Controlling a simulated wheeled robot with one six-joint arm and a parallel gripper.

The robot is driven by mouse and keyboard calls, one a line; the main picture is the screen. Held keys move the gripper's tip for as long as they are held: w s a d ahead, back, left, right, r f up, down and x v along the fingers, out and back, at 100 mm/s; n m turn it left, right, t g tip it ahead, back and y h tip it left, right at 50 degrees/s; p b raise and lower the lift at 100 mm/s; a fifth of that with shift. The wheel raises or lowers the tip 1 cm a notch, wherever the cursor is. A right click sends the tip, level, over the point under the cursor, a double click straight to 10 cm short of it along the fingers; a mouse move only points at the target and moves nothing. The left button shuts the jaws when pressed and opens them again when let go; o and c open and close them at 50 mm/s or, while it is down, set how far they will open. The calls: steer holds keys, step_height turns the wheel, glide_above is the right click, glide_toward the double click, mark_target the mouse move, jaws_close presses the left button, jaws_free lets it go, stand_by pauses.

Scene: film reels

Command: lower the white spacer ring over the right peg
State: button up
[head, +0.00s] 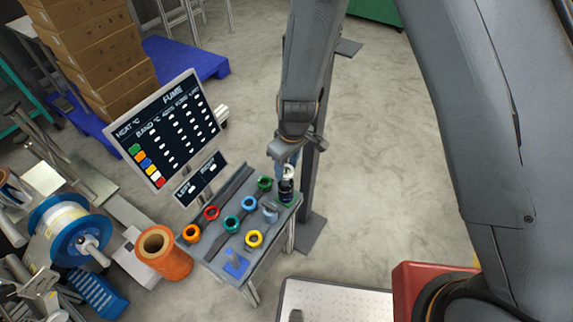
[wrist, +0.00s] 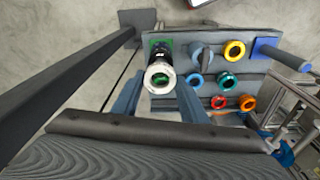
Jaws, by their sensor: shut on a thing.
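The white spacer ring (wrist: 159,77) is between the two fingertips of my gripper (wrist: 158,84), which is shut on it. In the head view the white ring (head: 289,171) shows just below my gripper (head: 288,158). A dark, black stack (head: 286,188) stands on a green base at the right end of the table, where the right peg is. The ring lines up with the top of this stack in both views. The peg's shaft is mostly hidden, and I cannot tell whether the ring is around its tip or just above it.
Several coloured rings lie on the grey table (head: 222,250), among them yellow (head: 254,239), red (head: 211,212) and a grey-blue piece (head: 270,211) close to the stack. A blue plate (head: 236,264) with a peg is at the front. A display board (head: 165,130) stands behind.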

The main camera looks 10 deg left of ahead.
steer(key=shift+f+b, duration=2.3)
steer(key=shift+b, duration=0.6)
stand_by(0.9)
steer(key=o, duration=1.1)
steer(key=shift+r, duration=0.1)
steer(key=shift+s+d+r, duration=0.1)
steer(key=shift+d+r, duration=0.05)
steer(key=shift+r, duration=1.1)
steer(key=shift+s+d+r, duration=0.1)
steer(key=shift+r, duration=1.2)
steer(key=shift+s+d+r, duration=0.1)
steer(key=shift+d+r, duration=0.05)
steer(key=shift+r, duration=1.1)
